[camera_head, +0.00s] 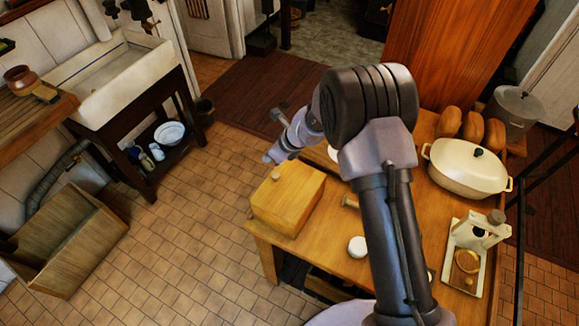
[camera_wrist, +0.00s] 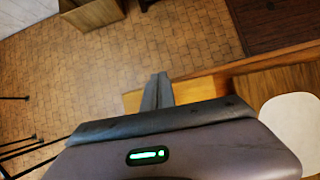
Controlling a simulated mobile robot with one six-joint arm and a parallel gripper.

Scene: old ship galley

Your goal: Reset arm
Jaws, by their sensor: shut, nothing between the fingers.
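My arm reaches up and over the wooden table (camera_head: 330,242). My gripper (camera_head: 268,158) is at its far end, in the air above and behind the wooden box, pointing left and downward. In the wrist view my gripper (camera_wrist: 160,77) has its fingers together, with nothing between them. The yellowish wooden box (camera_head: 288,200) with a small knob sits at the table's left end. Part of what seems to be this box (camera_wrist: 200,91) shows behind the fingers in the wrist view. My arm hides the middle of the table.
The table also holds a cream pot (camera_head: 465,170), several loaves (camera_head: 472,127), a white scale-like stand (camera_head: 465,258) and a small white round thing (camera_head: 357,247). A stone sink (camera_head: 110,85) and an open wooden crate (camera_head: 65,240) stand left. The tiled floor between is clear.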

